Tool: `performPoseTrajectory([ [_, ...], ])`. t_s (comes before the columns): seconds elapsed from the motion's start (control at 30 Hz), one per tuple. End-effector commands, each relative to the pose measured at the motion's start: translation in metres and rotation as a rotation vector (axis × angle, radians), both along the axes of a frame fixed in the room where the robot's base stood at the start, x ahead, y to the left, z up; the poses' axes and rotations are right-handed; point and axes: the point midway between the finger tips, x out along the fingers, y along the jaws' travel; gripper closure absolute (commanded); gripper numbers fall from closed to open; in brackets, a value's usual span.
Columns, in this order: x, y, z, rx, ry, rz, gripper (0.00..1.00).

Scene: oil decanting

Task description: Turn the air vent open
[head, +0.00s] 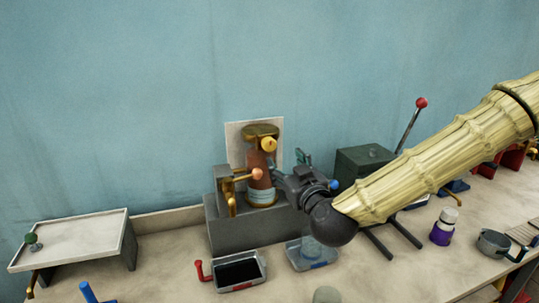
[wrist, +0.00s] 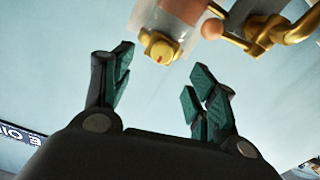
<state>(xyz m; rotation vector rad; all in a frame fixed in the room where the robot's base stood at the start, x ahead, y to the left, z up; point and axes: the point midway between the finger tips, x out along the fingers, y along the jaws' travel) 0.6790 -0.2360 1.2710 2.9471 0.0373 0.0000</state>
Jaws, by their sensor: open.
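The air vent looks to be the yellow round knob (head: 268,144) near the top of the brown and clear vessel (head: 262,178). In the wrist view the knob (wrist: 160,47) shows a small red mark on its face, just beyond my fingertips. My gripper (head: 289,166) is at the right of the vessel in the head view, its fingers pointing toward it. In the wrist view my gripper (wrist: 158,78) is open, with teal pads apart and nothing between them. No contact with the knob is visible.
A brass tap with a salmon ball handle (head: 257,174) sits beside the vessel; its brass parts (wrist: 265,30) show close by in the wrist view. A grey block (head: 231,235) bears the vessel.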

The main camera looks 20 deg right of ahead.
Motion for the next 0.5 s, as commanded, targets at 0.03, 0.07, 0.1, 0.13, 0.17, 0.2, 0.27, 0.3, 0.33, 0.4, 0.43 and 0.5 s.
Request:
performPoseTrajectory([
  [0.03,0.001,0.001,-0.001,0.000,-0.001,0.002,0.42],
  [0.07,0.002,0.002,-0.001,0.000,0.000,0.003,0.42],
  [0.1,0.005,0.003,0.000,0.000,0.000,0.004,0.42],
  [0.13,0.007,0.004,0.000,0.000,-0.001,0.005,0.42],
  [0.17,0.009,0.005,0.000,0.000,-0.001,0.007,0.42],
  [0.2,0.013,0.007,0.000,0.000,0.001,0.009,0.42],
  [0.27,0.019,0.008,0.001,-0.001,0.001,0.010,0.42],
  [0.3,0.024,0.008,0.000,-0.001,0.001,0.011,0.42],
  [0.33,0.027,0.009,0.000,-0.001,0.001,0.011,0.42],
  [0.4,0.036,0.009,0.001,-0.001,0.000,0.011,0.42],
  [0.43,0.039,0.009,0.001,-0.001,0.000,0.011,0.42],
  [0.5,0.047,0.009,0.001,-0.001,0.000,0.010,0.42],
])
